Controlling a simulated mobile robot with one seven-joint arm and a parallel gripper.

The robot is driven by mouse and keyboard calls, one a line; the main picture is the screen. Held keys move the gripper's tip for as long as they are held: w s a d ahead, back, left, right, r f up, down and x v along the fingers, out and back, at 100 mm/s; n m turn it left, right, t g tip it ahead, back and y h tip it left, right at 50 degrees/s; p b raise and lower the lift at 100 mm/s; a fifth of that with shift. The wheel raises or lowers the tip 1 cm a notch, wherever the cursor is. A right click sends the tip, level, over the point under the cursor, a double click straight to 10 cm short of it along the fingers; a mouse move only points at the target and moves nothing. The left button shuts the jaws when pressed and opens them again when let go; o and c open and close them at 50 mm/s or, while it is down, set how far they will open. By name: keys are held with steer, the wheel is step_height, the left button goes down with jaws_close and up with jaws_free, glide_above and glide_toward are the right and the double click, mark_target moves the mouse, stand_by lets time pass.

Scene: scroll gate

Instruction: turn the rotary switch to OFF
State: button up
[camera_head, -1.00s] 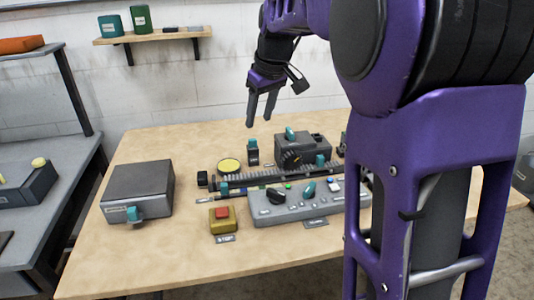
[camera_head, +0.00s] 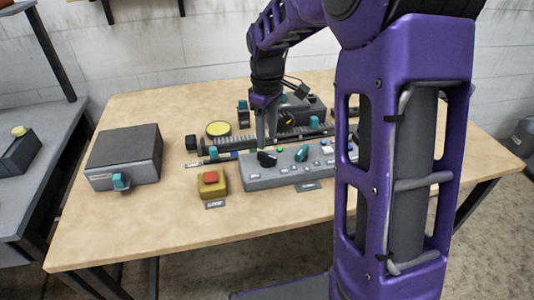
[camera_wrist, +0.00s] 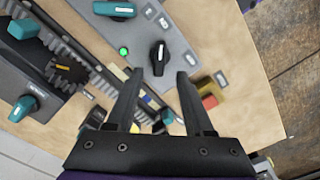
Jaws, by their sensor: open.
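A black rotary switch (camera_head: 267,159) with a pointed knob sits at the left end of the grey control panel (camera_head: 262,182). It also shows in the wrist view (camera_wrist: 158,58), with a white mark on the knob and small labels beside it. A teal knob (camera_head: 302,153) sits to its right on the same panel. My gripper (camera_head: 266,140) points down just above the black switch. In the wrist view my gripper (camera_wrist: 158,78) is open and empty, and the black knob shows between and just beyond the fingertips. I cannot see contact.
A yellow box with a red button (camera_head: 211,178) stands left of the panel. A dark grey box (camera_head: 124,152) with a teal handle is farther left. A toothed rail and a dark housing (camera_head: 305,106) lie behind the panel. The table's front is clear.

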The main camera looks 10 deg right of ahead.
mark_target(267, 155)
step_height(267, 155, down, 6)
steer(key=shift+b, duration=0.3)
jaws_close()
